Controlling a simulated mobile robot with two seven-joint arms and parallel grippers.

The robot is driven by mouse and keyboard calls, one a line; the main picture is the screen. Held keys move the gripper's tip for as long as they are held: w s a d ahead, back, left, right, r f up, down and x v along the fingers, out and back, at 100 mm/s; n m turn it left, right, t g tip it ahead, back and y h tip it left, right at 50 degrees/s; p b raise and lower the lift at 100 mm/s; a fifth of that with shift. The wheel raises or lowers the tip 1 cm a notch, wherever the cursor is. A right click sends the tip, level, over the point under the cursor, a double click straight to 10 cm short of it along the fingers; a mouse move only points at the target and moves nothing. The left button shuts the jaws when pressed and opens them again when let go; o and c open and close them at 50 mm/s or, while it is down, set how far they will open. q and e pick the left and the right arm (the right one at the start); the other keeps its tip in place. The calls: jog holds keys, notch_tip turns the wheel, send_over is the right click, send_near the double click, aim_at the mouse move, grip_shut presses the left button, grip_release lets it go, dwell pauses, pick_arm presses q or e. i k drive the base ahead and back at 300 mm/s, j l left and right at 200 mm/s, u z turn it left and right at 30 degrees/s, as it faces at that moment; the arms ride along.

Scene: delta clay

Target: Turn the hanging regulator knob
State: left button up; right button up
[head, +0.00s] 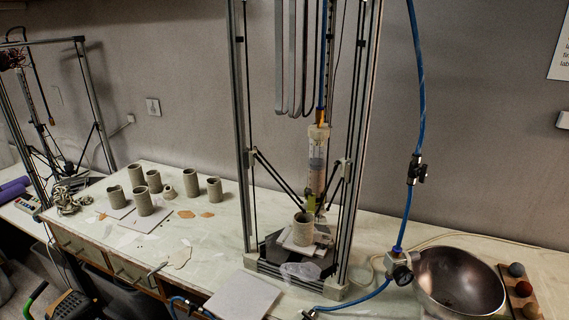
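A regulator (397,262) hangs on a blue air hose (420,85) to the right of the tall printer frame. It has a pale metal body. A dark round part (402,275) faces forward at its lower right; I cannot tell whether it is the knob or a gauge. A black inline valve (417,169) sits higher on the same hose. More blue hose runs from the regulator down to the left. Neither of my grippers is in view, and nothing is touching the regulator.
A steel bowl (459,283) stands close to the right of the regulator. The delta printer frame (245,140) stands to the left, with a clay cup (303,229) inside. Several clay cylinders (144,201) stand on the bench at left.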

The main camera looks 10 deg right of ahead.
aim_at(415, 256)
jog(key=k+l, duration=0.25)
jog(key=l, duration=0.25)
jog(key=k+l+u, duration=0.1)
jog(key=k+l, duration=0.15)
jog(key=l, duration=0.25)
jog(key=k+l+u, duration=0.1)
jog(key=k+l, duration=0.15)
jog(key=l, duration=0.25)
jog(key=k+l, duration=0.3)
jog(key=l, duration=0.2)
jog(key=k+l+u, duration=0.1)
jog(key=k+l, duration=0.15)
jog(key=l, duration=0.2)
jog(key=k+l, duration=0.3)
jog(key=l, duration=0.15)
jog(key=u, duration=0.05)
